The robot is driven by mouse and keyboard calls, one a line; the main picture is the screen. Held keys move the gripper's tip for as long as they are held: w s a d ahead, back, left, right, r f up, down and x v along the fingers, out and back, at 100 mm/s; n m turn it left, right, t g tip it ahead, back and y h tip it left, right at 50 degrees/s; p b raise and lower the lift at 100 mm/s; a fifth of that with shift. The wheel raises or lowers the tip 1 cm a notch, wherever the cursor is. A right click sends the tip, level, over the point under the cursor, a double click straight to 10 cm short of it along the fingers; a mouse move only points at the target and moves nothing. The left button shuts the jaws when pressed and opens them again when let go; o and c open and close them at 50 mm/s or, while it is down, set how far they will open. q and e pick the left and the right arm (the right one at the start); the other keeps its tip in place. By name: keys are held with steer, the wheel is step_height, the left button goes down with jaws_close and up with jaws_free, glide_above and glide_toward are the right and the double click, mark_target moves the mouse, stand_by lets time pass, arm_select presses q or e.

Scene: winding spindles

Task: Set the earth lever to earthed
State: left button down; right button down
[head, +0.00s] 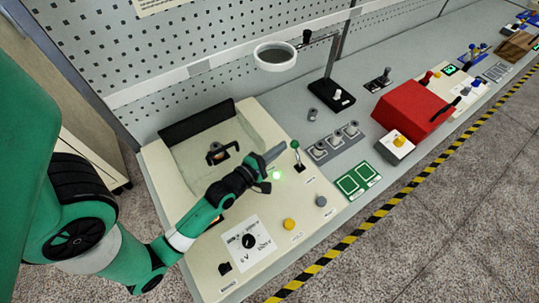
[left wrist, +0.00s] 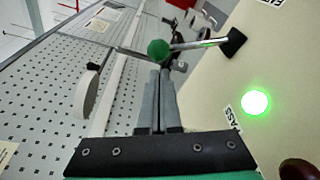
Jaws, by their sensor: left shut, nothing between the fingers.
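The earth lever (head: 297,155) stands on the cream panel, a thin metal rod with a green ball knob and a dark base. In the left wrist view the lever's green knob (left wrist: 158,50) appears just beyond my fingertips, its rod running right to the black base. My left gripper (head: 279,150) is shut and empty, its tips pointing at the lever near the knob. In the left wrist view the gripper's fingers (left wrist: 160,78) are pressed together. Whether the tips touch the knob I cannot tell. The lever's position labels are not readable. My right gripper is not in view.
A green lamp (head: 277,176) glows on the panel beside the lever. A yellow button (head: 289,224), a grey button (head: 321,201) and a dial (head: 249,241) sit nearer the front. A ring on a stand (head: 275,57) rises behind. A red box (head: 412,108) stands farther right.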

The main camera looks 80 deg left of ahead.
arm_select(q)
steer(key=shift+w+a, duration=0.2)
steer(key=shift+w, duration=0.15)
